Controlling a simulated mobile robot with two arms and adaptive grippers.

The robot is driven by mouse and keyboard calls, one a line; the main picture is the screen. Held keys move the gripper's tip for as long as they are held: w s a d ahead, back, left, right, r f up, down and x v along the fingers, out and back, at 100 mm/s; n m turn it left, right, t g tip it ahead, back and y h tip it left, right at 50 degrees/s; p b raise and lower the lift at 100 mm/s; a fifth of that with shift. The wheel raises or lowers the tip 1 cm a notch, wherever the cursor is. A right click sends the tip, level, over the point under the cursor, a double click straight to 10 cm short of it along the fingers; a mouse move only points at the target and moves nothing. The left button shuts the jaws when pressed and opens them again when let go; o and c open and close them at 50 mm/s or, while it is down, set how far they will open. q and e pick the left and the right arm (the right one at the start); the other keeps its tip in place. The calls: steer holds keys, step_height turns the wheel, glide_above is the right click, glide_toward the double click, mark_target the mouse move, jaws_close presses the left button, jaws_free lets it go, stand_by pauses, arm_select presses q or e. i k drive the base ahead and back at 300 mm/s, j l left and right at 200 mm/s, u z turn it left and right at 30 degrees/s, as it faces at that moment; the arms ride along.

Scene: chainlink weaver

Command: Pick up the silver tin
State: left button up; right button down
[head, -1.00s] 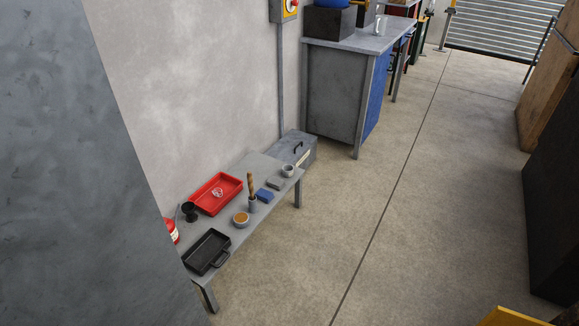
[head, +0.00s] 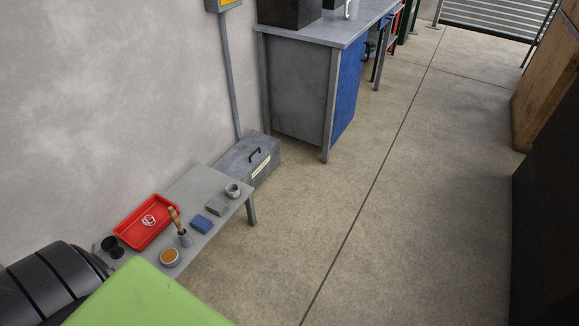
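A small flat silver-grey tin (head: 217,207) lies on the low grey bench (head: 198,183) in the head view, between a blue block (head: 201,223) and a round pale grey pot (head: 232,190). Nothing touches its top. The pot stands near the bench's far right corner; the tin is too small in view to make out its lid or markings. Neither of my grippers is in view.
A green surface (head: 150,300) and black ribbed shape (head: 55,285) cover the lower left. Floor to the right is clear.

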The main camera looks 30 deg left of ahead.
mark_target(233, 189)
steer(key=i+u, duration=0.15)
steer(key=i, duration=0.3)
steer(key=i+l+u, duration=0.1)
steer(key=i, duration=0.35)
steer(key=i+l+u, duration=0.15)
steer(key=i, duration=0.3)
steer(key=i+l+u, duration=0.1)
steer(key=i+l, duration=0.2)
steer(key=i, duration=0.15)
